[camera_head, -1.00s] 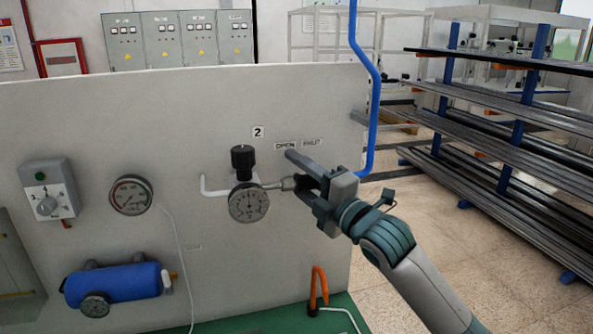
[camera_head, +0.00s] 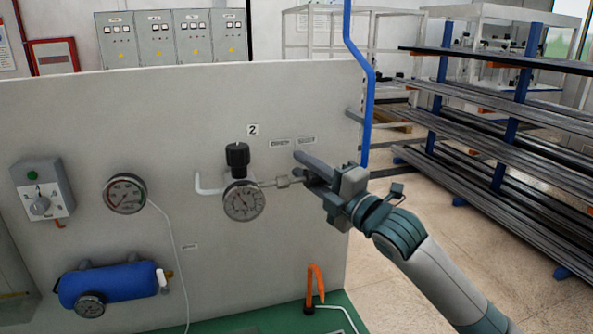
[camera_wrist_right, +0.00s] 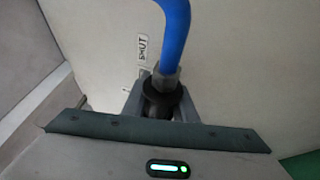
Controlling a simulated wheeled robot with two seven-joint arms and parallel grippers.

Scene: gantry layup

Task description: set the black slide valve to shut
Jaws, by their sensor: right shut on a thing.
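My right gripper (camera_head: 310,178) is at the right part of the panel, at the end of the thin pipe, just below the SHUT label (camera_head: 306,140) and OPEN label (camera_head: 279,143). It is shut on the black slide valve (camera_wrist_right: 158,98), a black ringed piece that shows between the fingers in the right wrist view. A grey fitting and the blue hose (camera_wrist_right: 175,30) rise above it there, with the SHUT label (camera_wrist_right: 142,50) just beyond. In the head view the gripper mostly hides the valve. My left gripper is not in view.
Left of the gripper are a metal pipe fitting (camera_head: 284,182), a round gauge (camera_head: 243,200) and a black knob (camera_head: 237,158). An orange hook-shaped piece (camera_head: 316,285) stands below. A rack of long bars (camera_head: 500,130) is at the right, beyond open floor.

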